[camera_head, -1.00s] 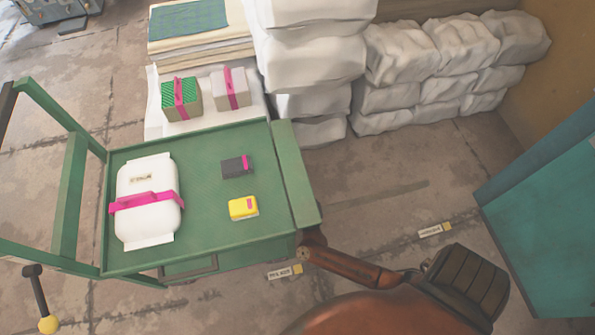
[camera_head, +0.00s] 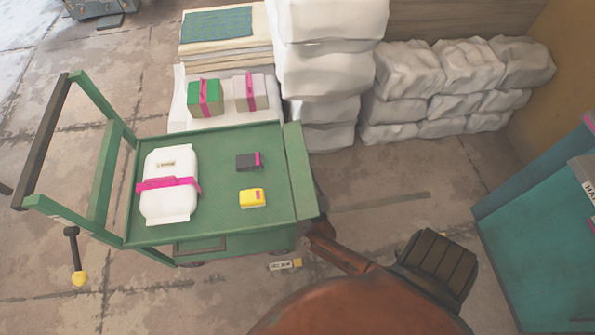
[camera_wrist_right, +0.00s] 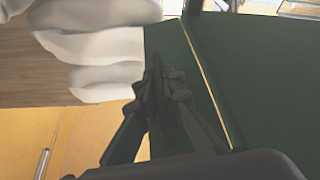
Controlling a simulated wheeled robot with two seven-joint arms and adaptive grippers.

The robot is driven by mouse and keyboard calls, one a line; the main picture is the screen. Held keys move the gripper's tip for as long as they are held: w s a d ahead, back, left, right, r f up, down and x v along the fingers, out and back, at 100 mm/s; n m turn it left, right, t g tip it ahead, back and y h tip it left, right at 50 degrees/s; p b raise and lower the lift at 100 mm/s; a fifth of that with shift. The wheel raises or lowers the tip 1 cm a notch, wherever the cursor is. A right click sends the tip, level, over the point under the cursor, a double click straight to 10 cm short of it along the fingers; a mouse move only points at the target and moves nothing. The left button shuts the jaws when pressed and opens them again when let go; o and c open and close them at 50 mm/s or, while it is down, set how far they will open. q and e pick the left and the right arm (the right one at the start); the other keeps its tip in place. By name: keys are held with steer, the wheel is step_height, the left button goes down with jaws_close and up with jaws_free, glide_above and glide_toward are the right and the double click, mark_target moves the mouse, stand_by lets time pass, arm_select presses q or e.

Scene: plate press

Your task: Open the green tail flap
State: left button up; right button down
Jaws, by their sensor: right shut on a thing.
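The green tail flap (camera_head: 302,175) is a narrow panel along the right end of the green cart (camera_head: 222,215). My right gripper shows in the right wrist view (camera_wrist_right: 160,90), shut on the edge of a dark green panel that I take to be the flap. A pale seam runs along the panel beside the fingers. In the head view my right arm reaches to the flap's outer side near its lower corner. The fingertips are hidden there behind the flap and my arm. My left gripper is not in view.
On the cart lie a white package (camera_head: 170,208), a dark box (camera_head: 246,162) and a yellow box (camera_head: 252,198). White sacks (camera_head: 330,70) are stacked behind it. A teal cabinet (camera_head: 545,235) stands at the right. Between cart and cabinet the floor is mostly open.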

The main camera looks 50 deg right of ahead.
stand_by(0.3)
steer(key=c, duration=2.1)
jaws_free()
steer(key=v, duration=1.2)
steer(key=shift+f, duration=0.1)
